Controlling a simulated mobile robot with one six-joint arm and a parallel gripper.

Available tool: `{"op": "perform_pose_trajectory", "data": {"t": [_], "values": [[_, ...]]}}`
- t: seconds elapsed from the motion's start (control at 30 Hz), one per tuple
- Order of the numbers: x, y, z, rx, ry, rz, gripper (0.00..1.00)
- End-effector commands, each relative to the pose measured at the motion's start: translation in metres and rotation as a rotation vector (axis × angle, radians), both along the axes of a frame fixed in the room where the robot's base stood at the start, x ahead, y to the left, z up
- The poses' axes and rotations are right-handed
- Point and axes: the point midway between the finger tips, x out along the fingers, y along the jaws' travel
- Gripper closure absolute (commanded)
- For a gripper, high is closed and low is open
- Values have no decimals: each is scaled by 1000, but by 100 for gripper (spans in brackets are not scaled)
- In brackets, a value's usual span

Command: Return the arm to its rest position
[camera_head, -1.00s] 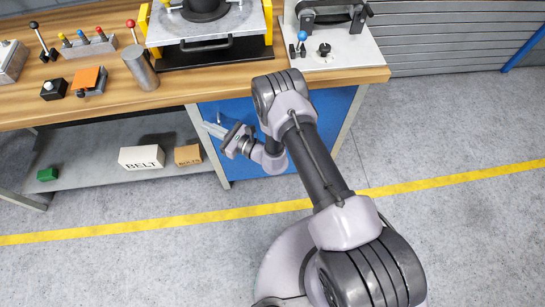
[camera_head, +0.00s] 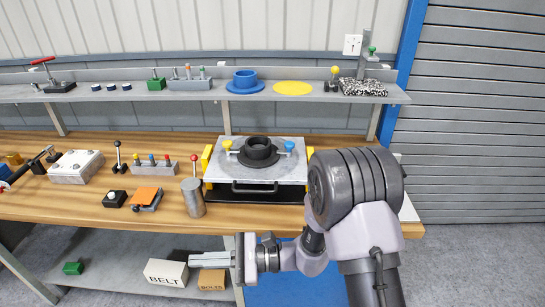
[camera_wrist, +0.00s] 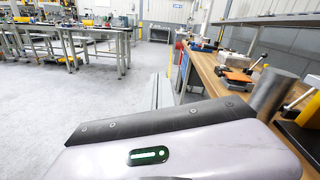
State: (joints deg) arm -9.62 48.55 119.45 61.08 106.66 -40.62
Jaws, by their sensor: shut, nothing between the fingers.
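My arm (camera_head: 370,240) is folded at the right in front of the workbench in the head view. My gripper (camera_head: 203,259) points left, just in front of the bench's lower part. Its fingers are shut with nothing held. In the head view it partly overlaps the lower shelf region near the BELT box (camera_head: 166,273) and the BOLTS box (camera_head: 211,280); no contact can be made out.
The wooden bench top (camera_head: 240,218) holds a plate fixture (camera_head: 290,168), a metal cylinder (camera_head: 193,198), an orange-topped block (camera_head: 146,197) and lever blocks. An upper shelf (camera_head: 215,92) runs behind. Open grey floor (camera_wrist: 100,95) shows left in the wrist view.

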Motion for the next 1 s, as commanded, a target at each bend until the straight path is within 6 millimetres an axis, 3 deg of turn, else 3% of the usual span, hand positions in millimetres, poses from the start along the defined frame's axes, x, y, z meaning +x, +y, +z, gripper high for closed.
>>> {"op": "perform_pose_trajectory", "data": {"t": [0.03,0.1,0.23,0.4,0.53,0.7,1.0], "values": [[-20,-10,34,-67,-98,86,100],[-55,-33,65,-208,-235,206,100],[-106,-95,90,-544,-512,336,100],[-131,-191,106,-1030,-872,317,100],[-133,-243,123,-1295,-1059,234,100],[-132,-268,135,-1425,-1148,182,100],[-132,-268,135,-1427,-1150,181,100]]}}
